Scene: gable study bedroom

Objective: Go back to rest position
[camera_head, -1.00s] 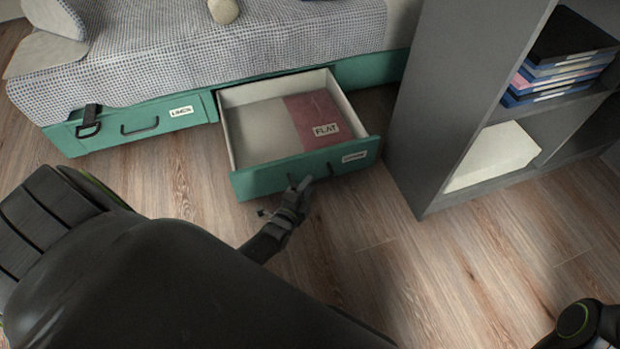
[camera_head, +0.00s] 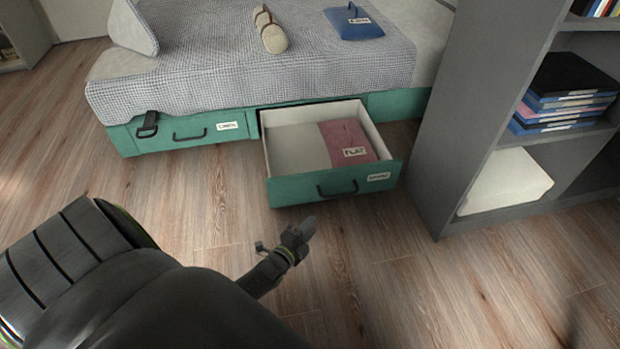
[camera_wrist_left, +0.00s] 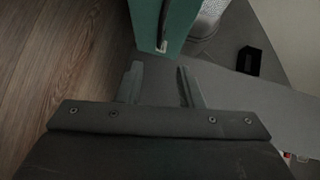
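My left gripper (camera_head: 302,229) is in front of the open green drawer (camera_head: 335,187), below its handle and apart from it in the head view. In the left wrist view my left gripper (camera_wrist_left: 158,85) has its two fingers spread with nothing between them. The drawer front (camera_wrist_left: 180,25) shows beyond the fingertips there. My right gripper is in neither current view.
The drawer holds a pink folder (camera_head: 345,139) marked FLAT. The bed (camera_head: 230,70) carries a beige roll (camera_head: 272,38) and a blue pouch (camera_head: 353,24). A grey shelf (camera_head: 468,110) stands at right. The wooden floor (camera_head: 400,285) in front is clear.

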